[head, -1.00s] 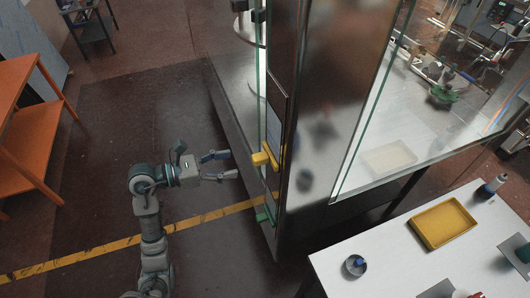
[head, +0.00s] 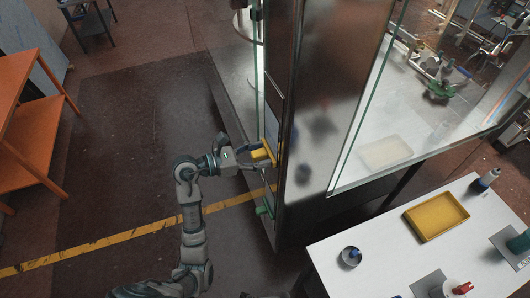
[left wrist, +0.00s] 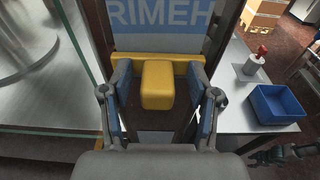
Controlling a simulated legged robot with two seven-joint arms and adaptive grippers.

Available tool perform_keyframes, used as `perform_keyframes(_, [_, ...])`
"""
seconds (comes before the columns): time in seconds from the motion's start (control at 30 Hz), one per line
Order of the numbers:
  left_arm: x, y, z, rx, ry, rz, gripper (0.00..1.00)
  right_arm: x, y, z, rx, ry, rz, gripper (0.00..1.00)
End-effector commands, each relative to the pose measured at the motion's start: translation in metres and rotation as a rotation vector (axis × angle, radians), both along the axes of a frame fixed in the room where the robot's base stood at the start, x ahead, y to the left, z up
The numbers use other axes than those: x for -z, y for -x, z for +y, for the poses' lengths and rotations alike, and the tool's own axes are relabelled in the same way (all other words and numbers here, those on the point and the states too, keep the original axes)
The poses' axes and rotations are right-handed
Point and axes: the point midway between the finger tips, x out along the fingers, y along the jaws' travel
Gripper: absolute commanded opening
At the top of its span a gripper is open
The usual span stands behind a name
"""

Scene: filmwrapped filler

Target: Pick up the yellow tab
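The yellow tab (head: 262,154) is a block on a yellow bar, on the edge of the tall glass and metal cabinet. In the left wrist view the tab (left wrist: 158,85) is centred, below a blue and grey panel with large letters. My left gripper (head: 255,158) is at the tab. In the left wrist view its two fingers (left wrist: 160,98) stand open, one on each side of the tab, with a gap on both sides. A dark jointed part (left wrist: 284,154) at the lower right of the wrist view may be my right gripper; its fingers are unclear.
A green part (head: 263,211) sits lower on the cabinet edge. The cabinet's metal post (head: 325,100) rises beside the tab. A white table (head: 375,240) with a yellow tray (head: 437,216) stands at right. An orange shelf (head: 38,135) stands left. The floor between is clear.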

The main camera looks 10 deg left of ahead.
Motion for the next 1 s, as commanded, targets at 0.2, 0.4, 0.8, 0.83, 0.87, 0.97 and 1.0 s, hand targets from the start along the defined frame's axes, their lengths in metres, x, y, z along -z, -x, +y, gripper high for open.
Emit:
perform_keyframes(0.2, [0.001, 0.0, 0.001, 0.001, 0.001, 0.001, 0.03, 0.0, 0.0, -0.007, -0.003, 0.008, -0.001, 0.4])
perform_keyframes(0.4, [0.001, 0.0, 0.001, 0.0, 0.0, 0.001, 0.01, 0.0, 0.0, -0.007, -0.003, 0.007, -0.001, 0.4])
perform_keyframes(0.8, [-0.017, 0.002, 0.004, 0.001, -0.004, -0.007, 0.01, 0.008, 0.0, 0.004, 0.0, -0.004, 0.0, 0.4])
perform_keyframes(0.83, [-0.022, 0.002, 0.004, 0.001, -0.003, -0.006, 0.01, 0.008, 0.0, 0.003, 0.0, -0.004, 0.0, 0.4])
perform_keyframes(0.87, [-0.028, 0.002, 0.004, 0.001, -0.004, -0.007, 0.01, 0.008, 0.0, 0.003, 0.0, -0.004, 0.0, 0.4])
perform_keyframes(0.97, [-0.05, 0.002, 0.004, 0.001, -0.004, -0.008, 0.01, 0.01, 0.0, 0.003, 0.0, -0.004, 0.0, 0.4])
perform_keyframes(1.0, [-0.059, 0.002, 0.004, 0.0, -0.005, -0.009, 0.01, 0.011, 0.0, 0.003, 0.0, -0.004, 0.0, 0.4])
